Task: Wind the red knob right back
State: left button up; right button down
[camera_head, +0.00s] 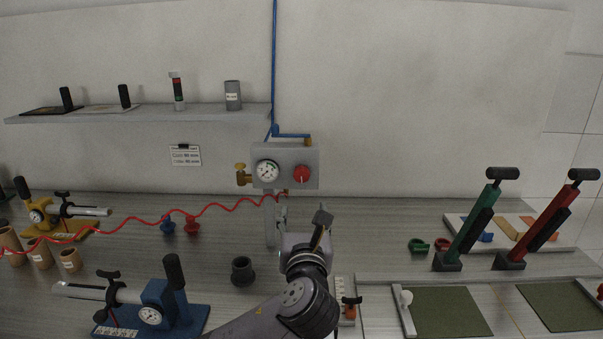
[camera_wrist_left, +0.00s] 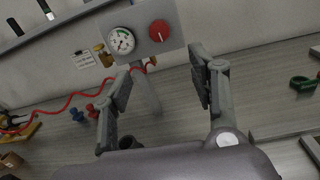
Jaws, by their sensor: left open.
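A round gauge (camera_head: 267,170) with a green band sits left of the knob. My left gripper (camera_head: 321,224) is below the panel, slightly right of the knob, and apart from it. In the left wrist view the left gripper (camera_wrist_left: 160,82) has its two fingers wide apart with nothing between them. My right gripper is in neither view.
A brass valve (camera_head: 242,174) juts from the panel's left side, and a red hose (camera_head: 150,219) runs left from beneath it. A grey post stands under the panel. Green (camera_head: 470,225) and red (camera_head: 545,225) pumps stand right. A dark cup (camera_head: 242,270) is near my arm.

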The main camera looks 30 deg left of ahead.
pick_arm(q)
send_near(302, 176)
jog(key=p+x, duration=0.1)
jog(key=x, duration=0.6)
jog(key=shift+w+a, duration=0.15)
jog(key=shift+w, duration=0.05)
jog(key=shift+w+a, duration=0.3)
jog(key=shift+w, duration=0.15)
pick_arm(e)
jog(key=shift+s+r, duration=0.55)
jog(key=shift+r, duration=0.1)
pick_arm(q)
jog(key=shift+c, duration=0.5)
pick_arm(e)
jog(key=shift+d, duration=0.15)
pick_arm(q)
jog(key=c, duration=1.1)
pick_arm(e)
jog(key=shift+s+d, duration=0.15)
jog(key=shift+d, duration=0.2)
